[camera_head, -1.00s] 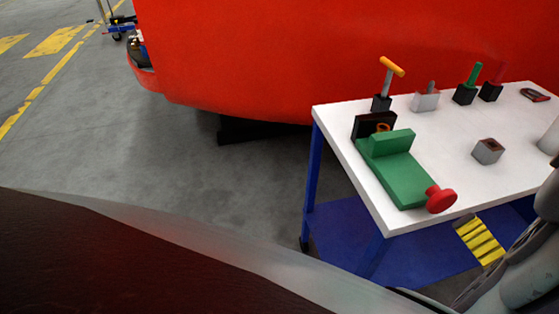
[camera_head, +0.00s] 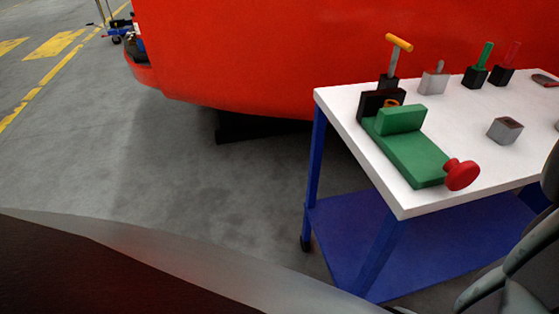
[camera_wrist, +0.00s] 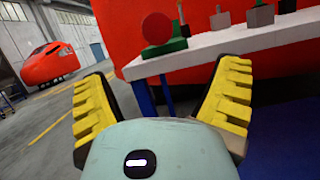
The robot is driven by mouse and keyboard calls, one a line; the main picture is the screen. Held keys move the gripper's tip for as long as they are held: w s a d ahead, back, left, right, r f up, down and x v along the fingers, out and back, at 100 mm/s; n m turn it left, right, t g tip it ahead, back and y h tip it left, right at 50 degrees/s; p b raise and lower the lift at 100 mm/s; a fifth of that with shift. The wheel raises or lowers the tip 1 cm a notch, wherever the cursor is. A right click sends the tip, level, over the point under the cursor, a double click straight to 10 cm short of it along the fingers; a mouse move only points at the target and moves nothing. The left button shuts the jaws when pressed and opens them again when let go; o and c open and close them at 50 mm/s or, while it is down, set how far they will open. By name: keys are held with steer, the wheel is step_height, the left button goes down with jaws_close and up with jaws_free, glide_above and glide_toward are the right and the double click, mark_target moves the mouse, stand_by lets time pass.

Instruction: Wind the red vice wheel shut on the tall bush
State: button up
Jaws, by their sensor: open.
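The red vice wheel (camera_head: 461,174) sits at the near end of the green vice (camera_head: 412,157) on the white table. An orange-brown bush (camera_head: 391,103) shows partly between the green block and the dark jaw (camera_head: 372,104); most of it is hidden. In the wrist view the red wheel (camera_wrist: 156,28) stands above the table's edge, ahead of my gripper. My gripper (camera_wrist: 166,75) is open and empty, its two yellow-padded fingers spread wide below and short of the wheel.
The white table (camera_head: 460,110) has blue legs and a blue lower shelf (camera_head: 345,240). An orange-handled tool (camera_head: 398,43), a grey block (camera_head: 505,130) and several holders stand on it. A large red nosecone (camera_head: 230,60) is behind. Grey floor is clear at left.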

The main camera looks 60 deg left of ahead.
mark_target(465, 180)
steer(key=shift+n+y, duration=0.3)
steer(key=shift+n, duration=0.6)
steer(key=x, duration=0.7)
steer(key=p+x, duration=0.1)
steer(key=x, duration=0.7)
steer(key=shift+s+a+f, duration=0.15)
steer(key=shift+a, duration=0.1)
steer(key=shift+d, duration=0.1)
steer(key=c, duration=1.2)
steer(key=shift+o, duration=0.2)
steer(key=shift+f, duration=0.15)
